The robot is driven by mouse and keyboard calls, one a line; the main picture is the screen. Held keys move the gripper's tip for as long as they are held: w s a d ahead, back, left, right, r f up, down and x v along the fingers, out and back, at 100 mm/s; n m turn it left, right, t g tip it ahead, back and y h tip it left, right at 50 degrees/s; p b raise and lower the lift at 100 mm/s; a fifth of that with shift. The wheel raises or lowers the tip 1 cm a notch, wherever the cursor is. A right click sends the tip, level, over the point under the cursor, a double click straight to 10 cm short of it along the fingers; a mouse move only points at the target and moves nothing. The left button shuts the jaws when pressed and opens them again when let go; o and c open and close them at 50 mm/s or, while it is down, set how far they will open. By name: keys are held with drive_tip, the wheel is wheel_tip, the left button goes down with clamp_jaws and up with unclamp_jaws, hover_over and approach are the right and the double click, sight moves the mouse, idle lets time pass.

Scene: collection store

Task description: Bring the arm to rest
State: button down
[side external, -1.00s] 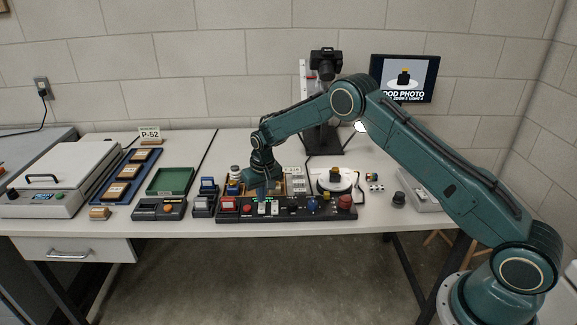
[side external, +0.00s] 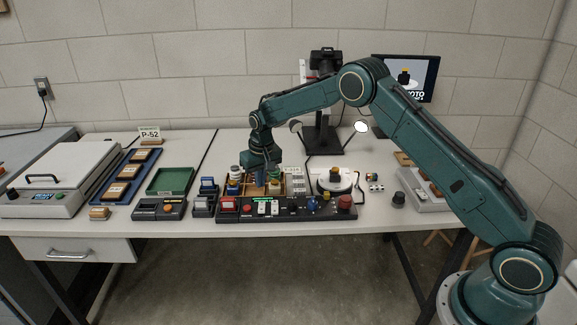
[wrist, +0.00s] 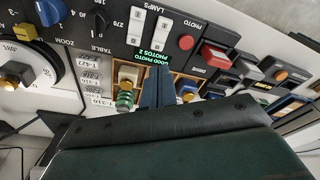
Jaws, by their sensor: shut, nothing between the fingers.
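My arm reaches in from the right, bent at the elbow, over the white table (side external: 330,221). My gripper (side external: 262,182) points down behind the black control panel (side external: 285,209), above the wooden sorting tray. In the wrist view, the gripper's two dark blue fingers (wrist: 158,92) lie close together, shut and empty. They overlap the tray in that picture, just below a small green-lit display (wrist: 152,56). Whether the fingertips touch anything cannot be told.
The panel carries lamp switches, knobs and a red button (side external: 345,201). Behind it stand a round turntable (side external: 322,187), a camera stand (side external: 322,139) and a monitor (side external: 418,72). A green tray (side external: 169,181) and a blue tray (side external: 104,198) lie left. The table's front right has free room.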

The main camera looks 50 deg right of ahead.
drive_tip(key=shift+r, duration=0.3)
drive_tip(key=s+a+r+n+t, duration=0.1)
drive_tip(key=s+r, duration=0.8)
drive_tip(key=r, duration=0.3)
drive_tip(key=s+a+r+t, duration=0.1)
drive_tip(key=s+r, duration=0.8)
drive_tip(key=r, duration=0.3)
drive_tip(key=s+a+n+t, duration=0.1)
drive_tip(key=s+n, duration=0.1)
drive_tip(key=s, duration=2.4)
drive_tip(key=shift+s+r+t, duration=0.2)
drive_tip(key=shift+r+t, duration=0.2)
